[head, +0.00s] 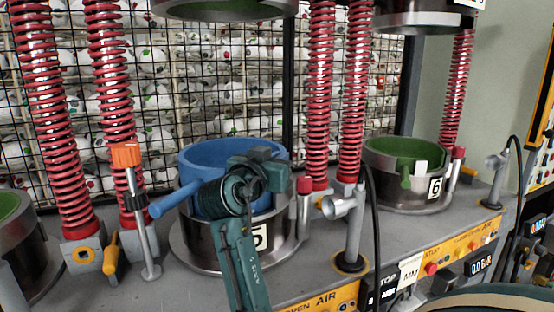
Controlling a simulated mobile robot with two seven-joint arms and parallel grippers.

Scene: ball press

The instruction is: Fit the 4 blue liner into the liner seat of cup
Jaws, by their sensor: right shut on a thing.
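The blue liner (218,152) is a round ring with a rod-like handle (172,200) sticking out to the lower left. It sits in or just over the dark metal cup (200,238) labelled 5, and its upper part stands above the cup's rim. I cannot tell whether it rests on the seat, which is hidden. My right gripper (266,165) is shut on the liner at its near right side. My right arm crosses in front of the cup and covers part of its label. My left gripper is not in view. No number shows on the liner.
A cup (404,196) labelled 6 with a green liner (388,150) stands at right, and another green-lined cup is cut off at left. Red springs (113,90), an orange-topped post (126,156) and a metal post (354,225) with a black hose flank the middle cup.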

